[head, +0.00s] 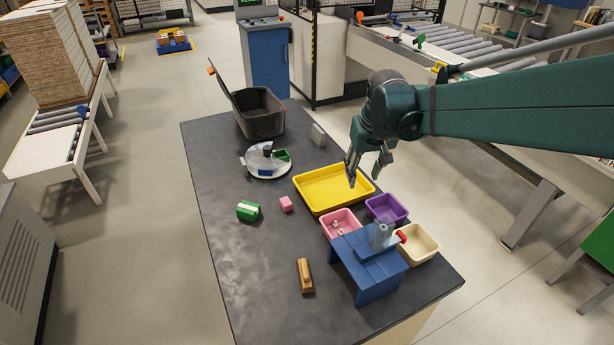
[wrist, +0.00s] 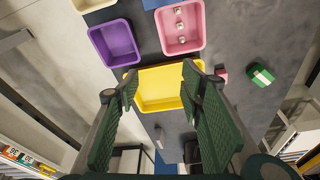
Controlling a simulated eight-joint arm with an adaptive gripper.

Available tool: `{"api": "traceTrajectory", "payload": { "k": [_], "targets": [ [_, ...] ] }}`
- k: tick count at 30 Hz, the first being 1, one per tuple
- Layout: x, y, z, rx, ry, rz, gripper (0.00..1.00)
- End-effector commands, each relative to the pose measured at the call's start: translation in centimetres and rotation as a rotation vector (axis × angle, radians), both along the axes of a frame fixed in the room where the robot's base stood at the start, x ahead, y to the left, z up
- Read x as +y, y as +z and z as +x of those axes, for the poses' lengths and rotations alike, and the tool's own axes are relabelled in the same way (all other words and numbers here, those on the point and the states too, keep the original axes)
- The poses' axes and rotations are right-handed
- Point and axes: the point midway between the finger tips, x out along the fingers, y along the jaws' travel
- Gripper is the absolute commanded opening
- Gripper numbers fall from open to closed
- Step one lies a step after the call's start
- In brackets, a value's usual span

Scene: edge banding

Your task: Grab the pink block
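The pink block (head: 286,204) is a small cube on the dark tabletop (head: 225,245), left of the yellow tray (head: 304,200) and apart from it. My gripper (head: 364,178) is open and empty above the yellow tray, to the right of the block. Its two fingers stand wide apart in the wrist view (wrist: 160,74).
A green and white block (head: 248,211) lies left of the pink block. Pink (head: 325,230), purple (head: 402,218) and cream (head: 432,251) bins stand near a blue stand (head: 368,266). A wooden piece (head: 305,275), a round white holder (head: 267,160) and a black bin (head: 258,113) are also on the table.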

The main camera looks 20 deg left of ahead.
Motion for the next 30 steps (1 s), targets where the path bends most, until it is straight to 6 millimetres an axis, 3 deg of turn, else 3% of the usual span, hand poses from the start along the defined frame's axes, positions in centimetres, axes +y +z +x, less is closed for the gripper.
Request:
{"api": "traceTrajectory", "payload": {
  "k": [15,30],
  "targets": [
    [10.6,-4.8,3.1,0.077,0.121,-0.045,0.38],
    [20.8,-11.4,3.8,0.149,0.237,-0.095,0.38]
  ]
}}
